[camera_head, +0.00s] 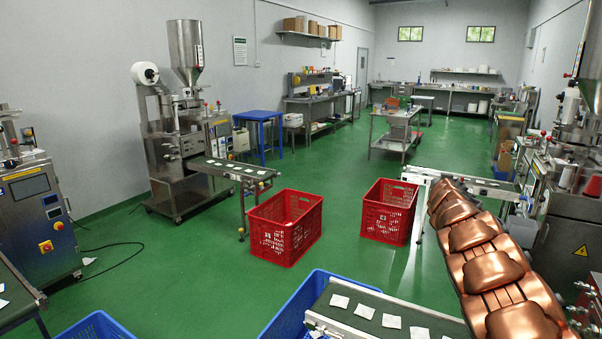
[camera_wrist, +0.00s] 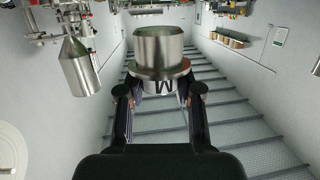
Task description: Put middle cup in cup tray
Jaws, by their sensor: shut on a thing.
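A shiny metal cup (camera_wrist: 158,47) with a wide flange and a dark mark like an M shows at the top middle of the wrist view. My gripper (camera_wrist: 160,88) has one dark finger on each side of it and is shut on it. The room appears upside down in this view, with the ceiling behind the cup. In the head view, my copper-coloured arm runs along the right side, and my gripper and the cup are not seen there. I cannot make out a cup tray in either view.
Two red crates, a left one (camera_head: 264,243) and a right one (camera_head: 376,227), stand on the green floor. A conveyor with teabags (camera_head: 345,318) is at the front, with a blue crate (camera_head: 291,318) beside it. Packing machines line both sides.

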